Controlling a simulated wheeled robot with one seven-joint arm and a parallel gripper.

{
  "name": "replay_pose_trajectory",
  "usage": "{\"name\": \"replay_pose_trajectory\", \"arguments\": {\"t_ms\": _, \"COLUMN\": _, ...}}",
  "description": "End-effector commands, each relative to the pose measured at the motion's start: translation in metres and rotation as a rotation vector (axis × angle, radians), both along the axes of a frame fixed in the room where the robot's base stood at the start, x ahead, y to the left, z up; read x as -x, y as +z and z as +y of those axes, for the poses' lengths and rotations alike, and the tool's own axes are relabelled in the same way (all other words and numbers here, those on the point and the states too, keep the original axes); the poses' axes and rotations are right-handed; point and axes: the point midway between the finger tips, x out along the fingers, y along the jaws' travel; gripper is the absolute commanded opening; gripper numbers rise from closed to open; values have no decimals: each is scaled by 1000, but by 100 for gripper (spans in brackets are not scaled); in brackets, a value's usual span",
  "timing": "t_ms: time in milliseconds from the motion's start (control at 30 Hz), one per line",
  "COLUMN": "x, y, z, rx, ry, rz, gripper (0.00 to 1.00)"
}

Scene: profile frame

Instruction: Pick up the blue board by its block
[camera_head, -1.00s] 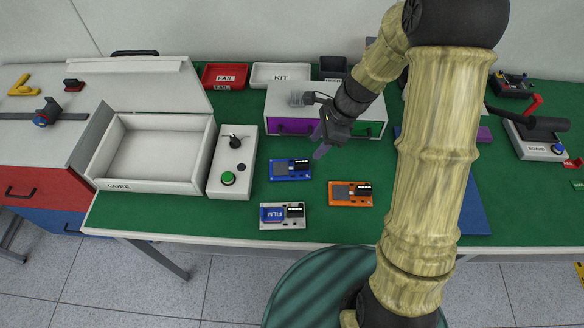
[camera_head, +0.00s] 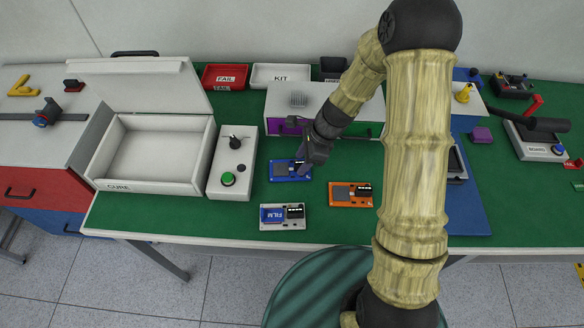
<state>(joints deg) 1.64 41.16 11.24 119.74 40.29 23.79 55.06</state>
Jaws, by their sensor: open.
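The blue board (camera_head: 284,176) lies flat on the green table mat, between the grey control box and the orange board. A dark block shows at its right part, partly covered by my gripper. My gripper (camera_head: 303,170) is open, pointing down at the right side of the blue board. Its fingertips are small and dark here; I cannot tell whether they touch the block or are still above it.
An orange board (camera_head: 349,200) lies to the right and a white board with a FILM label (camera_head: 270,215) lies in front. The control box (camera_head: 231,180) with a green button stands left. A white cabinet (camera_head: 350,104) stands behind. A blue mat (camera_head: 470,210) lies right.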

Motion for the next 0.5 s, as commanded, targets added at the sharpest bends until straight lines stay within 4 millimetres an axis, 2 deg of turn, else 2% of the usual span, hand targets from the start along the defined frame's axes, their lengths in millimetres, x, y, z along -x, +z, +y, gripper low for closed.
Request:
{"name": "replay_pose_trajectory", "arguments": {"t_ms": 100, "x": 0, "y": -9, "z": 3, "rx": 0, "ry": -2, "rz": 1, "gripper": 44}}
{"name": "replay_pose_trajectory", "arguments": {"t_ms": 500, "x": 0, "y": -10, "z": 4, "rx": 0, "ry": -1, "rz": -1, "gripper": 44}}
